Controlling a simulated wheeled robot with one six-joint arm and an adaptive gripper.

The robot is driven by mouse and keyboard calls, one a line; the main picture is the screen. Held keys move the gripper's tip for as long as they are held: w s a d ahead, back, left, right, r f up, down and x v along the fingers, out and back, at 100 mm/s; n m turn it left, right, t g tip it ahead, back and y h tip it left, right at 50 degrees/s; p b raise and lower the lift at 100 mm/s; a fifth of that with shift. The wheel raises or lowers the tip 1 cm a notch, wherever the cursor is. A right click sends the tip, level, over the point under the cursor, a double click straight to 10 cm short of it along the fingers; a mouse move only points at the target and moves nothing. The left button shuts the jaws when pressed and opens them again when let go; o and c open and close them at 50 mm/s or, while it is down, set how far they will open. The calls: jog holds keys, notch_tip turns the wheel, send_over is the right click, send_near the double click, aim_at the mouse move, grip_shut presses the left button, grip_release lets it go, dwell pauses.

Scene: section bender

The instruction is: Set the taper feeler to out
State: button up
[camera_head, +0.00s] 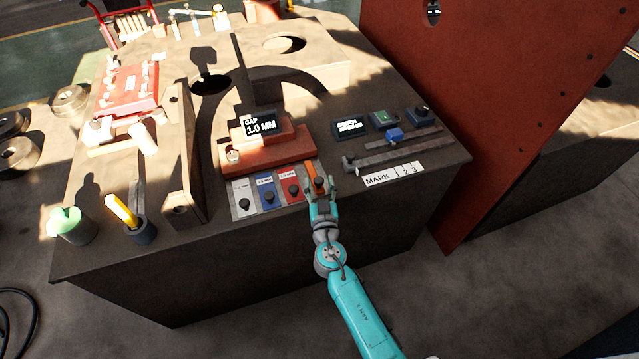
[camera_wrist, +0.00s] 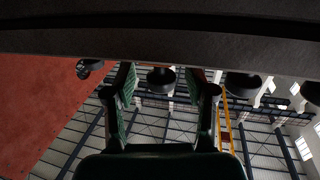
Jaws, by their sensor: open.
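The taper feeler appears to be the orange strip (camera_head: 311,171) at the right end of a row of coloured gauge strips. It has a dark round knob (camera_head: 319,183) at its near end. My gripper (camera_head: 321,195) is at the bench's front edge, at this knob. In the wrist view, the open fingers (camera_wrist: 162,88) stand on either side of a dark knob (camera_wrist: 161,80), with gaps showing on both sides. Whether the fingers reach fully past the knob cannot be told. A display (camera_head: 262,123) behind the strips reads GAP 1.0 MM.
Red (camera_head: 289,183), blue (camera_head: 266,190) and white (camera_head: 242,198) strips with knobs sit close on the left. On the right are a slider rail (camera_head: 376,155) and a label marked MARK (camera_head: 393,174). A tall red panel (camera_head: 480,90) stands farther right.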

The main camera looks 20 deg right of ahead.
jog(key=v, duration=1.1)
jog(key=shift+s, duration=0.35)
jog(key=shift+a, duration=0.1)
jog(key=s+d+f+n+g+y, duration=0.1)
jog(key=s+f+g+y, duration=0.1)
jog(key=s, duration=0.8)
jog(key=s+d+f+n+g+y, duration=0.1)
jog(key=s+f+n+y, duration=0.15)
jog(key=s, duration=0.85)
jog(key=s+r, duration=1.5)
jog(key=s, duration=0.1)
jog(key=shift+s+d+m, duration=0.35)
jog(key=shift+m, duration=0.1)
